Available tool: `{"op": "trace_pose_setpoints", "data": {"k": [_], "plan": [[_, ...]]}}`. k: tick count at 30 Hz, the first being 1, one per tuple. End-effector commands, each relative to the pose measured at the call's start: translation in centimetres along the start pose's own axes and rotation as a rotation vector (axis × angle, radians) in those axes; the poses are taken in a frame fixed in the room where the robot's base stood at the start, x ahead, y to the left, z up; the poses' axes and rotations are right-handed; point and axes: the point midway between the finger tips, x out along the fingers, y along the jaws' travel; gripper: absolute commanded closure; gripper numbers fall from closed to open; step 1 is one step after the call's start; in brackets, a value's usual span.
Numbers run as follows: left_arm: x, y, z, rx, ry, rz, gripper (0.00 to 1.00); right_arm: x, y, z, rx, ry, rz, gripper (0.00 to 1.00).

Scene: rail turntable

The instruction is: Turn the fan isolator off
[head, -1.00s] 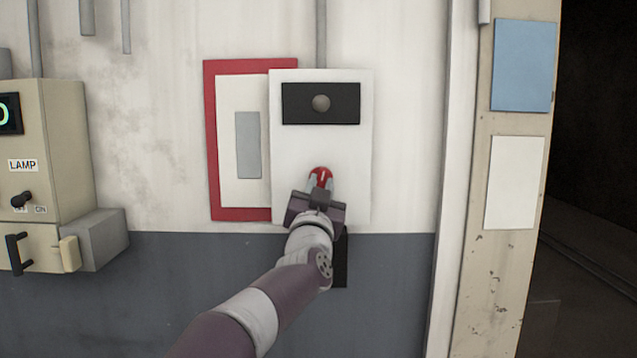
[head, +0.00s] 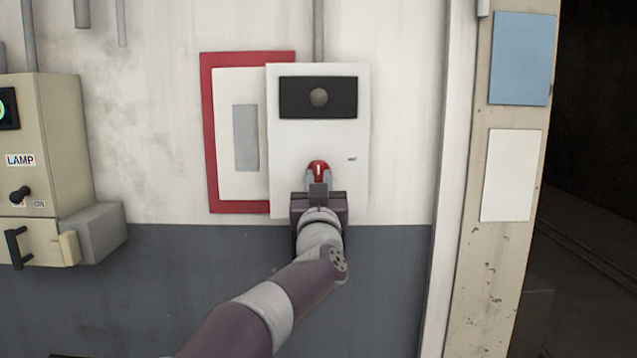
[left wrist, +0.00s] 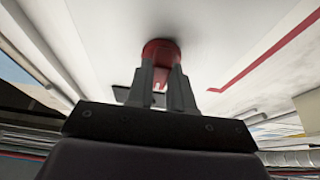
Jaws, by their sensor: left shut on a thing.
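The fan isolator is a white box (head: 320,142) on the wall, with a black panel (head: 290,97) and a round grey-brown lamp (head: 318,97) at its top. Its red knob (head: 318,166) sits on the lower front and bears a white mark that looks about upright. My left gripper (head: 318,178) is shut on the knob, one finger on each side. In the left wrist view the red knob (left wrist: 160,52) stands between the fingers (left wrist: 160,85) against the white face. A small dark label shows right of the knob; its text is too small to read. My right gripper is not in view.
A red-framed white board (head: 207,135) is partly behind the box's left side. A beige lamp control box (head: 50,130) with black switches is at the left. A door post with blue (head: 520,58) and white sheets stands at the right, beside a dark opening.

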Motion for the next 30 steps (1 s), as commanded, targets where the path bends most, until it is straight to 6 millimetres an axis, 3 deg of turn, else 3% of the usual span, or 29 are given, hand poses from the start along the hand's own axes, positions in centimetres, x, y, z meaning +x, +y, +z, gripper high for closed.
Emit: {"op": "trace_pose_setpoints", "data": {"k": [2, 3, 5, 17, 30], "plan": [[0.0, 0.0, 0.1, -0.002, -0.002, 0.0, 1.0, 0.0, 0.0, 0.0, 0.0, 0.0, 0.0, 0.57], [0.0, 0.0, 0.1, -0.002, -0.002, 0.0, 0.72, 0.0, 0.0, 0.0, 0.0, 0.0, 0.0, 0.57], [0.0, 0.0, 0.1, -0.001, -0.001, 0.0, 0.53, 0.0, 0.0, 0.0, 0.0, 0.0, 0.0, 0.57], [-0.9, 0.0, 0.2, -0.001, 0.001, 0.0, 0.53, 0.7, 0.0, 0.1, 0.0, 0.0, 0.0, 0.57], [-11.1, 0.0, 0.3, -0.003, 0.0, 0.002, 0.53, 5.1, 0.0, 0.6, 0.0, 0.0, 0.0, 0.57]]}}
